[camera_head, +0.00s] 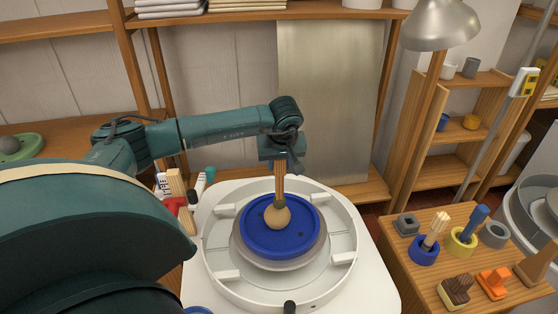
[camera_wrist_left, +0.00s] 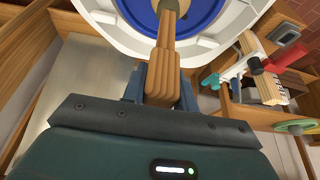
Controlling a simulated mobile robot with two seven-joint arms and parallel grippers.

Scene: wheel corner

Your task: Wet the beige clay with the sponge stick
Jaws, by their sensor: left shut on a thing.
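My left gripper (camera_head: 280,168) points down above the wheel and is shut on the wooden handle of the sponge stick (camera_head: 280,187). The stick hangs upright, and its lower end meets the top of the round beige clay (camera_head: 278,218) in the head view. I cannot tell whether they touch or just overlap in the picture. The clay sits on a blue disc (camera_head: 255,236) on the wheel. In the left wrist view the stick (camera_wrist_left: 164,62) runs between the fingers (camera_wrist_left: 160,88) toward the blue disc (camera_wrist_left: 207,12). The right gripper is out of view.
The white wheel basin (camera_head: 347,240) surrounds the disc. A wooden stand (camera_head: 390,262) at the right holds several pots and tools. A lamp (camera_head: 440,28) hangs at the upper right. A green disc with a ball (camera_head: 22,148) lies on the left shelf.

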